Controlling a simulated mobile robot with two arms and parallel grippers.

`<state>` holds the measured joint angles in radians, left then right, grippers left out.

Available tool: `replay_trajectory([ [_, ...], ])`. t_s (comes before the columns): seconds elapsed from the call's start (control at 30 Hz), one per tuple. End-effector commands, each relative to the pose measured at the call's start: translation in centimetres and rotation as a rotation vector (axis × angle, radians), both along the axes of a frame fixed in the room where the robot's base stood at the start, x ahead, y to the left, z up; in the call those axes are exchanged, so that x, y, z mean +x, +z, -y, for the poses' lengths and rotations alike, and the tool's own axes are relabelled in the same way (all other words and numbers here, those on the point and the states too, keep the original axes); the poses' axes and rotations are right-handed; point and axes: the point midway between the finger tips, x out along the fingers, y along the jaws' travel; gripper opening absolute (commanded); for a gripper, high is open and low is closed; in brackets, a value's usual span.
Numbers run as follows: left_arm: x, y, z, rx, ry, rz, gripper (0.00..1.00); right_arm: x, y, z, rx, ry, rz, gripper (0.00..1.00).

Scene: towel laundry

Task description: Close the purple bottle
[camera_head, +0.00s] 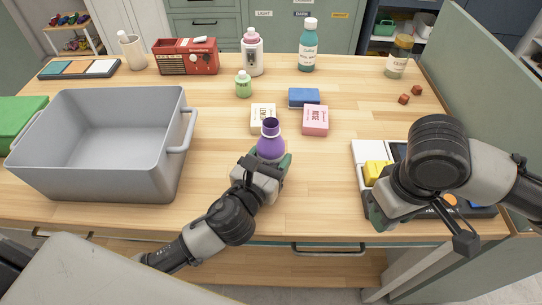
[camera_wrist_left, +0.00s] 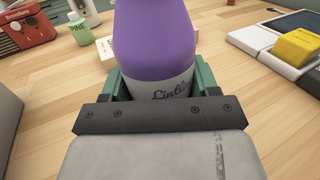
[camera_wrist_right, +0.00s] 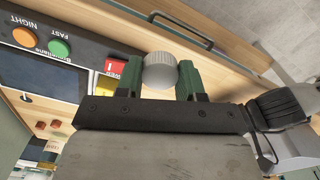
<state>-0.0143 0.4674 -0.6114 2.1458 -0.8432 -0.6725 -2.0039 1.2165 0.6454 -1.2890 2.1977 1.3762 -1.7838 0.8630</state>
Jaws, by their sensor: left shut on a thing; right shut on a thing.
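The purple bottle (camera_head: 270,148) stands upright on the table, with its dark neck open at the top and no cap on it. It also fills the middle of the left wrist view (camera_wrist_left: 155,40). My left gripper (camera_head: 271,162) is shut around the bottle's lower body. A grey ridged cap (camera_wrist_right: 160,72) sits between the fingers of my right gripper (camera_wrist_right: 161,80), which is shut on it. In the head view my right gripper (camera_head: 376,212) is near the front right, beside the control panel; the cap is hidden there.
A grey bin (camera_head: 90,185) stands at left. A panel with a yellow block (camera_head: 377,172) lies at right. Table between the grippers is clear.

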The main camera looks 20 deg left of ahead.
Motion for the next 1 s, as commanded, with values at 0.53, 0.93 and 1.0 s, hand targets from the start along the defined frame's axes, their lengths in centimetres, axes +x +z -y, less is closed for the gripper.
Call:
replay_trajectory([
  [0.53,-3.2,7.7,5.3,-0.010,-0.004,0.005,0.27,0.0,1.7,0.0,0.000,0.000,0.000,0.16],
  [0.93,-6.0,10.7,9.7,-0.004,0.000,0.004,0.27,0.0,2.1,0.0,0.000,0.000,0.000,0.16],
  [1.0,-6.1,10.8,9.9,-0.003,0.001,0.004,0.27,0.0,2.1,0.0,0.000,0.000,0.000,0.16],
])
